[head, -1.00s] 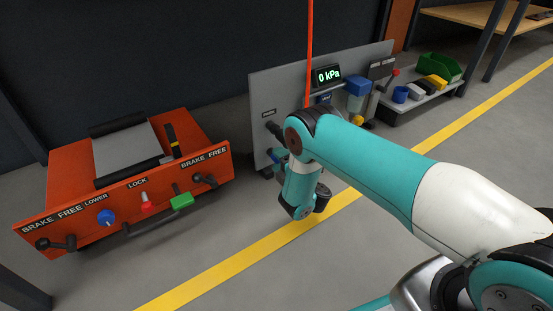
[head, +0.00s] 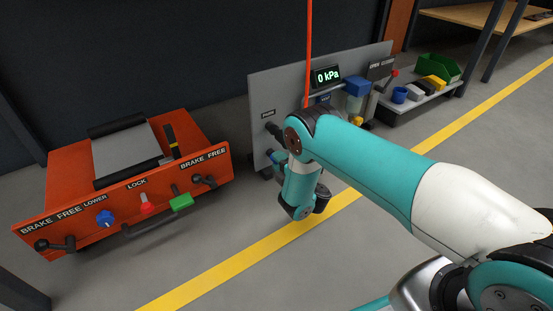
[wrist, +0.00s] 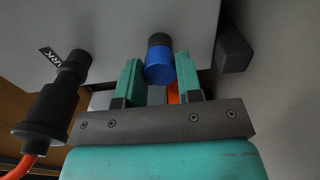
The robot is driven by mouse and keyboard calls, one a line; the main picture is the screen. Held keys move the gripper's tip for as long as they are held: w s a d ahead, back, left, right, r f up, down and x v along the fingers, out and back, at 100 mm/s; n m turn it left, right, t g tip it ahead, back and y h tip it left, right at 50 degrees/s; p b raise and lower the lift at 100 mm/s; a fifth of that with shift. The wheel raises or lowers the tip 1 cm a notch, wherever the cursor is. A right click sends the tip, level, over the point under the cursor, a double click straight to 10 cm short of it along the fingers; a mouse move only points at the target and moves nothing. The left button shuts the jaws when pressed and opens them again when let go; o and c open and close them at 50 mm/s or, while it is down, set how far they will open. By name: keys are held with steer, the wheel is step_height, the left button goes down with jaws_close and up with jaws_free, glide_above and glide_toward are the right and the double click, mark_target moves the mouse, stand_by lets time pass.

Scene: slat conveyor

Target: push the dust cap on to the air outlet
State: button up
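In the wrist view the blue dust cap (wrist: 160,73) sits between the two teal fingers of my gripper (wrist: 158,76). The fingers lie right along its two sides, and my gripper looks shut on it. Behind the cap is a short black fitting, the air outlet (wrist: 159,41), on the grey panel (wrist: 190,20). Cap and outlet look in line; I cannot tell how far the cap is seated.
A black plug with an orange cable (wrist: 46,119) sits left of my gripper in the wrist view. A black block (wrist: 234,52) is on the right. An orange cart (head: 120,190) with levers and knobs stands left. The display (head: 327,76) reads 0 kPa. The floor in front is clear.

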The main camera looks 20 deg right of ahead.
jaws_close()
steer(key=shift+p+v, duration=1)
steer(key=shift+p, duration=2.8)
steer(key=shift+p+v, duration=1.6)
steer(key=shift+p, duration=1.75)
steer(key=shift+s+d+p, duration=0.1)
steer(key=shift+s+p, duration=0.3)
steer(key=shift+p, duration=0.1)
